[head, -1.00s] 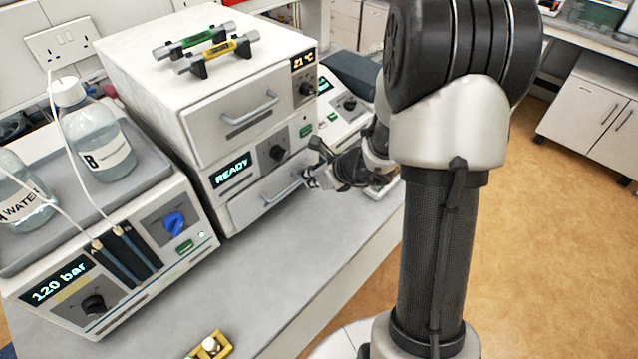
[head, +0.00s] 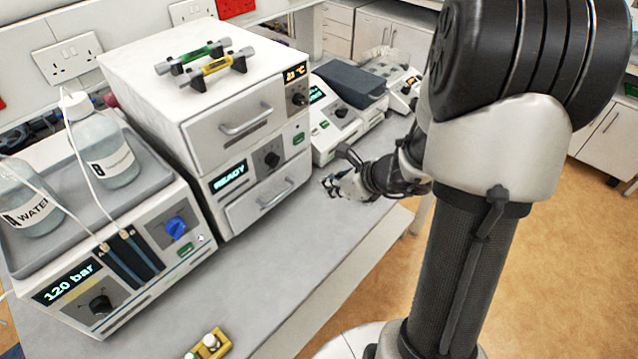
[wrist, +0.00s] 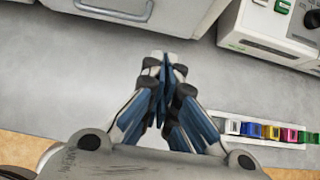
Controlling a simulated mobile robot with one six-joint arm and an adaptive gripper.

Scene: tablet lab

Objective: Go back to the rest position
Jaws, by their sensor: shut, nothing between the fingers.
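My gripper (head: 332,184) is in front of the lower drawer unit in the head view, above the grey bench (head: 290,250) and apart from the drawer handle. In the wrist view my gripper (wrist: 166,62) has its blue-padded fingers together, with nothing between them. The drawer unit with the READY display (head: 238,190) has its lower drawer (head: 262,205) closed. The upper unit (head: 238,128) is closed as well.
A pump unit (head: 110,265) showing 120 bar carries bottles (head: 105,150). Two column holders (head: 205,62) sit on top of the drawer units. In the wrist view a white rack with coloured blocks (wrist: 270,132) lies at the right. A yellow holder (head: 210,345) stands at the front.

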